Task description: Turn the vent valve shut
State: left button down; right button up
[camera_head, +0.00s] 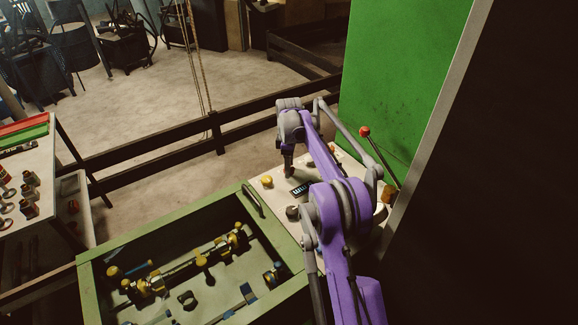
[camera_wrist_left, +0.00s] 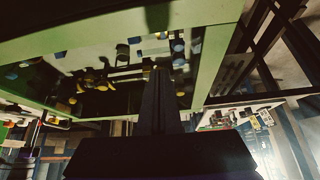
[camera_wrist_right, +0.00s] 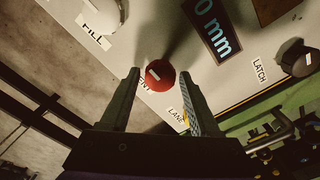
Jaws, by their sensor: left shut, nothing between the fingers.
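The vent valve is a red round knob (camera_wrist_right: 160,75) with a pale pointer bar, beside a partly covered label ending in "ENT" in the right wrist view. My right gripper (camera_wrist_right: 160,80) is open, its two fingers on either side of the knob in the picture. I cannot tell whether they touch it. In the head view my right gripper (camera_head: 288,172) points down over the pale panel (camera_head: 345,160), and the knob is hidden there. My left gripper (camera_wrist_left: 158,75) is shut and empty near the green-rimmed tray in the left wrist view; the head view does not show it.
A "0 mm" display (camera_wrist_right: 212,28), a FILL label (camera_wrist_right: 94,39) and a dark LATCH knob (camera_wrist_right: 300,58) lie close by. A red-tipped lever (camera_head: 365,131) stands behind my right arm. A green-rimmed tray (camera_head: 180,212) of fittings is in front; a green wall (camera_head: 400,75) is at right.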

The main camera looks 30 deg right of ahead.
jog(key=shift+o, duration=0.8)
pick_arm(q)
jog(key=shift+w+r+p, duration=0.5)
jog(key=shift+w+r, duration=0.05)
jog(key=shift+r, duration=0.25)
pick_arm(e)
notch_tip(320, 180, up, 11)
